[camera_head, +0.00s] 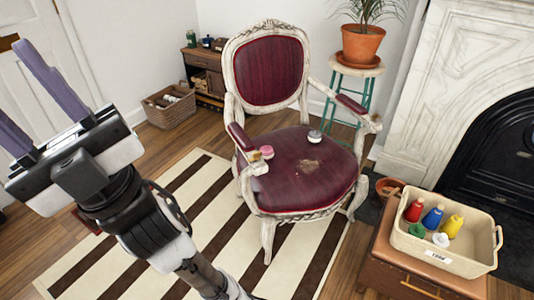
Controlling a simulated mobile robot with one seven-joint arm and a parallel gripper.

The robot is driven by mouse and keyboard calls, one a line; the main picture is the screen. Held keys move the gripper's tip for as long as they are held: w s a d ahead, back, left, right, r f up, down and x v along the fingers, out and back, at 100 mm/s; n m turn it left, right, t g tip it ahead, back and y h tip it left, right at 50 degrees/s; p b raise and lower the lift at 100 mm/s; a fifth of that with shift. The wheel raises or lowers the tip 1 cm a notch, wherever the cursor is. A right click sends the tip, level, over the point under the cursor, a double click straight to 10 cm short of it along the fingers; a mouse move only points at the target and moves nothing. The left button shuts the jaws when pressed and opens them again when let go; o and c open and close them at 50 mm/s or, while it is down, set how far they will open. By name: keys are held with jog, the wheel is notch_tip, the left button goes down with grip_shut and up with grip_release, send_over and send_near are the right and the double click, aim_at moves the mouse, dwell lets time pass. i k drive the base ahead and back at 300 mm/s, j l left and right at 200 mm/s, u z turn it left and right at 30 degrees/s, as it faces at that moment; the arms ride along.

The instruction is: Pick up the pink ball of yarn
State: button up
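A small round pink item (267,152), which looks like the pink ball of yarn, sits on the left front part of the dark red chair seat (300,180). It is close behind the end of the chair's left armrest. A similar small grey item (314,136) sits further back on the seat. My gripper (10,85) is at the far left, raised and well away from the chair. Its two purple fingers are spread apart with nothing between them.
The chair has pale carved armrests (258,168) around the seat. A cream bin (470,265) of coloured spools stands on a brown leather box (390,262) at the lower right. A potted plant (361,43) stands on a stool behind. Striped rug (205,205) lies clear left of the chair.

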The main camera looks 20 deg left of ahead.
aim_at(268, 151)
jog(key=i+u, duration=0.2)
jog(key=i, duration=0.4)
jog(key=i+l+u, duration=0.15)
jog(key=i, duration=0.5)
jog(key=i+j, duration=0.25)
jog(key=i, duration=0.2)
jog(key=u, duration=0.05)
